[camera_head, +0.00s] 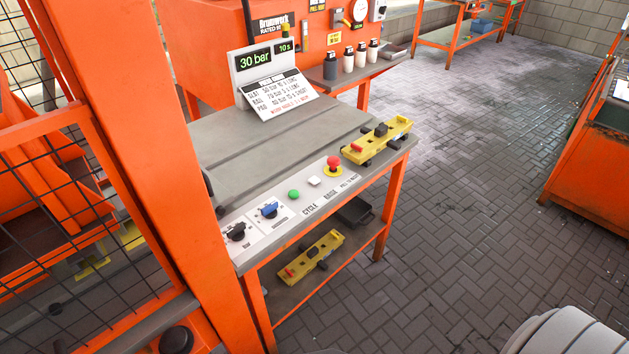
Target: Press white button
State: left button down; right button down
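Neither of my grippers is in view. A pale rounded part, probably of my own body, shows at the bottom right.
A black knob (237,232) and a blue knob (269,210) sit left on the strip. A display (265,60) reads 30 bar, 10 s. An orange post (160,150) stands left. Brick floor is clear right.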

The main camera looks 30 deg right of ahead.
aim_at(313, 180)
jog(key=u, duration=2.95)
jog(key=k, duration=1.1)
jog(key=z, duration=1.75)
